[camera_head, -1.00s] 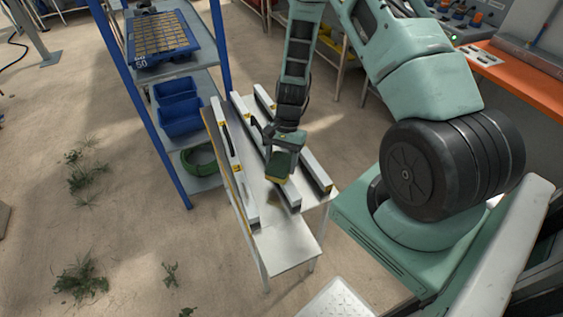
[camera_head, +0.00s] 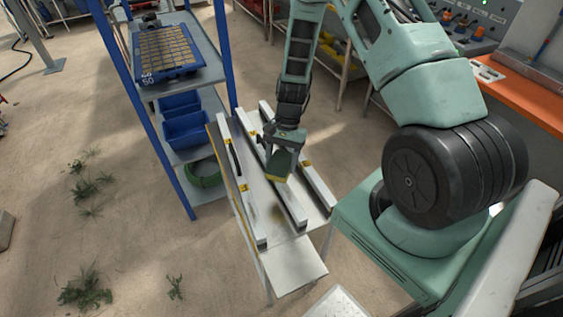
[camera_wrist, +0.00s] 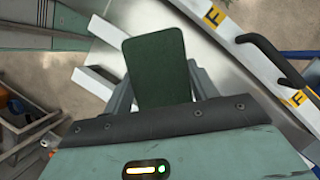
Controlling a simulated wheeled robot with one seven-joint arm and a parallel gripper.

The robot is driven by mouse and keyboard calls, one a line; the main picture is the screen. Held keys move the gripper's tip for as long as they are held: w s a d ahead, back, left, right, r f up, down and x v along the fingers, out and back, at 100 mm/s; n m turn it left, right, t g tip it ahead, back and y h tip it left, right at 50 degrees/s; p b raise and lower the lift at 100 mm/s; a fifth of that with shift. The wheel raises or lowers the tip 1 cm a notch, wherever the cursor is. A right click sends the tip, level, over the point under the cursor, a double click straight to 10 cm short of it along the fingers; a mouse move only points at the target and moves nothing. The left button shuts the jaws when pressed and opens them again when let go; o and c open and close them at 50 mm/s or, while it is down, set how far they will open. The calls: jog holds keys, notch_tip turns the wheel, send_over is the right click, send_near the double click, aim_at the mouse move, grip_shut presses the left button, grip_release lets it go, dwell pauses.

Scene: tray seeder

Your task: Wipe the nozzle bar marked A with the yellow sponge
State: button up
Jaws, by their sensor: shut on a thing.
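The yellow sponge (camera_head: 277,178) shows a green upper side and a thin yellow lower edge. My gripper (camera_head: 284,150) is shut on it. In the wrist view its green face (camera_wrist: 155,62) sits between the fingers. The sponge is over the table, at the middle bar (camera_head: 289,203); I cannot tell whether it touches. A left bar (camera_head: 247,205) and a right bar (camera_head: 318,187) lie on either side, roughly parallel. In the wrist view, a bar with a black handle (camera_wrist: 265,68) bears yellow F labels. No A label is readable.
The bars lie on a narrow light table (camera_head: 285,262), whose near end is bare. A blue-post shelf (camera_head: 206,72) stands close at left, holding a seed tray (camera_head: 197,68), blue bins (camera_head: 186,130) and a green coil (camera_head: 203,181). An orange bench (camera_head: 530,100) is at right.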

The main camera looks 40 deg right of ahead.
jog(key=shift+r+p, duration=0.75)
jog(key=shift+r, duration=0.55)
